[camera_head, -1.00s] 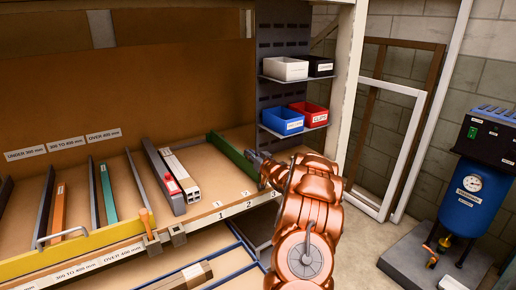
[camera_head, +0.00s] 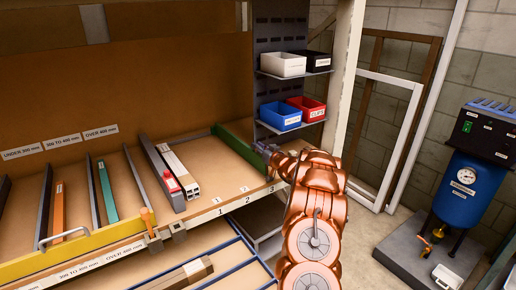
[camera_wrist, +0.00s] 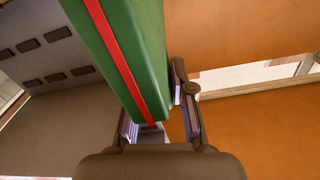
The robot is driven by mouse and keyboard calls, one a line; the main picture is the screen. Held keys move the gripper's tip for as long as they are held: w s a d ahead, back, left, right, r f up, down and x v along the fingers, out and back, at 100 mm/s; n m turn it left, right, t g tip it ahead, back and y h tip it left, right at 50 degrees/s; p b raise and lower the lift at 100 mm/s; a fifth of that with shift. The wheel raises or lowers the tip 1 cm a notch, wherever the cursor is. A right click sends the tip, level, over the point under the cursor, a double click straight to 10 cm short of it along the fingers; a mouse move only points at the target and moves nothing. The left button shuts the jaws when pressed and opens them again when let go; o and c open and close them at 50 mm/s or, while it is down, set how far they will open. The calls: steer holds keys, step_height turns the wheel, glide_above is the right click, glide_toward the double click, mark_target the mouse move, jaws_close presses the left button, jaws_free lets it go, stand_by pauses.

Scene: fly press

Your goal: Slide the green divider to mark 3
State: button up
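The green divider (camera_head: 233,138) stands on the right part of the bench shelf and runs from the back toward the front edge. My gripper (camera_head: 264,152) is at its front end and hides that end in the head view. In the wrist view, the divider (camera_wrist: 133,55), with a red line along its top, lies between my two fingers (camera_wrist: 158,118); they look shut on it. The mark 3 label (camera_head: 270,178) shows just below my gripper, near the front edge. Marks 2 (camera_head: 244,189) and 1 (camera_head: 216,200) lie to its left.
Left of the divider lie a pale bar bundle (camera_head: 179,172) and a grey bar with a red item on it. The shelf between them and the divider is bare. Bins, including a blue one (camera_head: 280,117), sit on a rack at the right.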

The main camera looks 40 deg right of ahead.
steer(key=o, duration=0.3)
steer(key=shift+d, duration=0.1)
steer(key=s+a, duration=0.1)
steer(key=s, duration=1.1)
steer(key=shift+a, duration=0.25)
stand_by(0.3)
